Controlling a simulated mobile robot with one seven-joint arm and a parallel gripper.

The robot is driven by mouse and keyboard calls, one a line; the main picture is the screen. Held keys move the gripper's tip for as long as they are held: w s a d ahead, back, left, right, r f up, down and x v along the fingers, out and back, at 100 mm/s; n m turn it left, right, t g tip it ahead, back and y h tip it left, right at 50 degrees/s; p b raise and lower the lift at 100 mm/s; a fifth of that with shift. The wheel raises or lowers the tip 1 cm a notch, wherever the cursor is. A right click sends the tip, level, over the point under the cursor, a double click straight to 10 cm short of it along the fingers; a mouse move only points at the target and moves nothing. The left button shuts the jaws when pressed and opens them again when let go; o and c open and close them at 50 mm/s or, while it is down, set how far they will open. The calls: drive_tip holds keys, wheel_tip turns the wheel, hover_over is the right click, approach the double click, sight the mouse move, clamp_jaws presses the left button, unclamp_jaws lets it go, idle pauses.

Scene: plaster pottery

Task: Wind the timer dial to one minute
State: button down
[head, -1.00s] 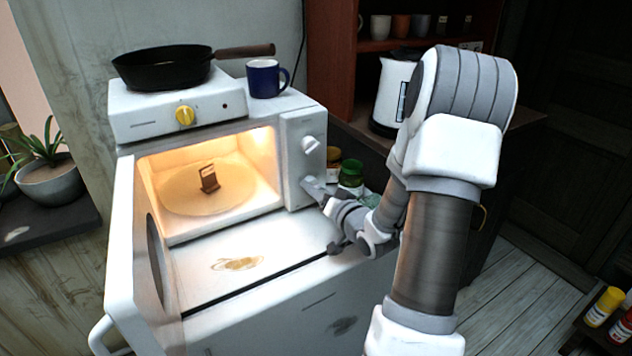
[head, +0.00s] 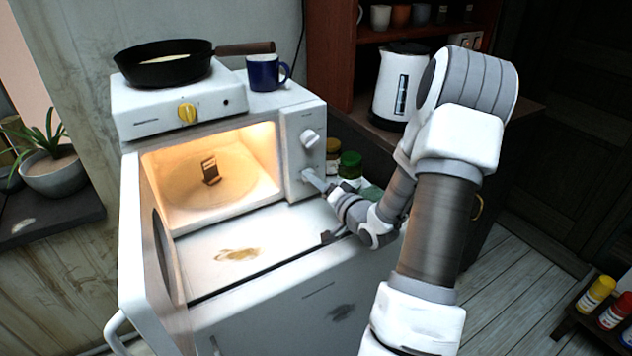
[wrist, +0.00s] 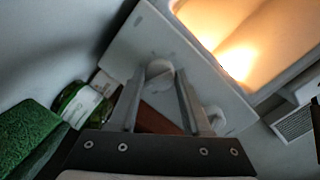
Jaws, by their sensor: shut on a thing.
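The white microwave (head: 262,288) stands with its door open and its inside lit. Its control panel (head: 291,118) carries two pale knobs, one above the other. The upper knob (head: 310,139) is free. My gripper (head: 309,175) is at the lower knob, the timer dial, which my fingers mostly hide in the head view. In the wrist view, my two fingers (wrist: 160,88) are shut on the timer dial (wrist: 160,70), one on each side. The other knob (wrist: 214,118) shows right of the fingers. I cannot read the dial's setting.
A hotplate (head: 150,122) with a black pan (head: 165,72) and a blue mug (head: 263,73) sit on top of the microwave. A white kettle (head: 392,85) is at the back right.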

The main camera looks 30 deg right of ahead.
drive_tip(key=shift+c, duration=1.8)
unclamp_jaws()
drive_tip(key=s+r+p, duration=0.2)
drive_tip(key=s+p, duration=0.1)
drive_tip(key=s, duration=1.4)
drive_tip(key=shift+a, duration=0.2)
